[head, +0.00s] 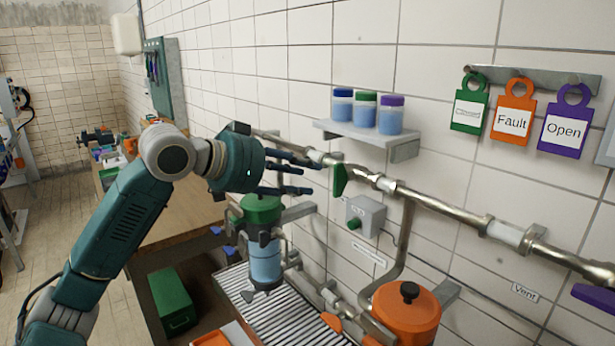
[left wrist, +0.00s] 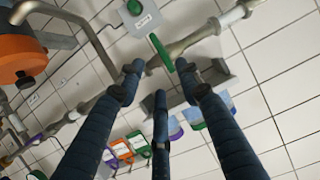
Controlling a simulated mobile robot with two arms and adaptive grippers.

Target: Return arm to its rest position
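My left arm (head: 120,222) reaches in from the lower left of the head view, stretched toward the tiled wall. My left gripper (head: 306,175) has dark blue fingers, spread apart with nothing held between them. Its fingertips are just left of a green valve handle (head: 340,180) on the wall pipe. In the left wrist view the spread fingers (left wrist: 158,76) point at the pipe, and the green handle (left wrist: 161,52) shows beyond and between the fingertips. I cannot tell whether a finger touches the handle. My right gripper is not in view.
Below the gripper stands a green-topped pump (head: 265,258) with blue liquid. A shelf (head: 372,138) with three jars is on the wall just right of the fingers. An orange-topped vessel (head: 408,318) stands lower right. Tags (head: 513,112) hang upper right. Open floor (head: 60,270) lies left.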

